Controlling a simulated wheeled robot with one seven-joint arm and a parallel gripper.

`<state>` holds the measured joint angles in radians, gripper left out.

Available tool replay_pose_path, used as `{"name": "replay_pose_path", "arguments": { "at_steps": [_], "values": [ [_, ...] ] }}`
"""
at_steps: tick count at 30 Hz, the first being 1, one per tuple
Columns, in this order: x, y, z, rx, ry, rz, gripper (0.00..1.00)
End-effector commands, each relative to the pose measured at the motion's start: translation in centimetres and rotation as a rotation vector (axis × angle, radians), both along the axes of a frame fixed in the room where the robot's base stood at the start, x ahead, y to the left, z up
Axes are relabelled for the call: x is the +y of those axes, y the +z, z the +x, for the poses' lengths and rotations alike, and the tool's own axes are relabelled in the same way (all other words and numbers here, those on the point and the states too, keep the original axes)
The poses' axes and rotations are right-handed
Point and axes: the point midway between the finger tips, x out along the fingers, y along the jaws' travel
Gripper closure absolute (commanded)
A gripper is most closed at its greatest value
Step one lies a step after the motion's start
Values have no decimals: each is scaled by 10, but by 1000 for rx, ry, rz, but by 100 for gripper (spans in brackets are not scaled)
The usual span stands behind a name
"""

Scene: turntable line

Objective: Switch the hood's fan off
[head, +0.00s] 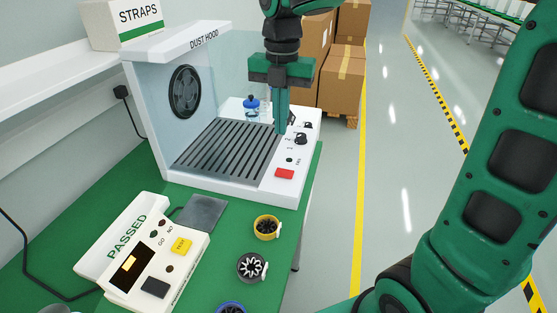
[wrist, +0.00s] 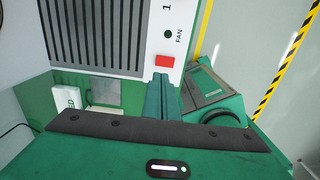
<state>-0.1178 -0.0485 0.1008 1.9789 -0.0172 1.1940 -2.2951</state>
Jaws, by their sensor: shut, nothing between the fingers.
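The white dust hood (head: 175,42) stands on the green bench, with a round dark fan (head: 185,91) in its side wall. A red rocker switch (head: 285,174) sits at the near end of its white control strip. In the wrist view the red switch (wrist: 165,62) lies just beyond my fingertips, beside the word FAN and a small dark round lamp (wrist: 168,34). My gripper (head: 281,130) points down over the strip, shut and empty, farther back than the switch. The fingers (wrist: 162,78) show together in the wrist view. I cannot tell their height above the strip.
Black knobs (head: 303,139) sit on the strip near my fingers. A tester marked PASSED (head: 140,250) and several small wheel-like parts (head: 266,227) lie on the bench in front. Cartons (head: 340,83) stand behind.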

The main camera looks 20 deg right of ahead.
Motion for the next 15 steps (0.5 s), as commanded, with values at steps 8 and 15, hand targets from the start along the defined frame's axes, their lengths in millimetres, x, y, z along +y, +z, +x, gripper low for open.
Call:
{"name": "replay_pose_path", "arguments": {
  "at_steps": [8,15],
  "values": [
    [0,-53,-1,4,1,-1,100],
    [1,-94,0,4,1,0,100]
  ]
}}
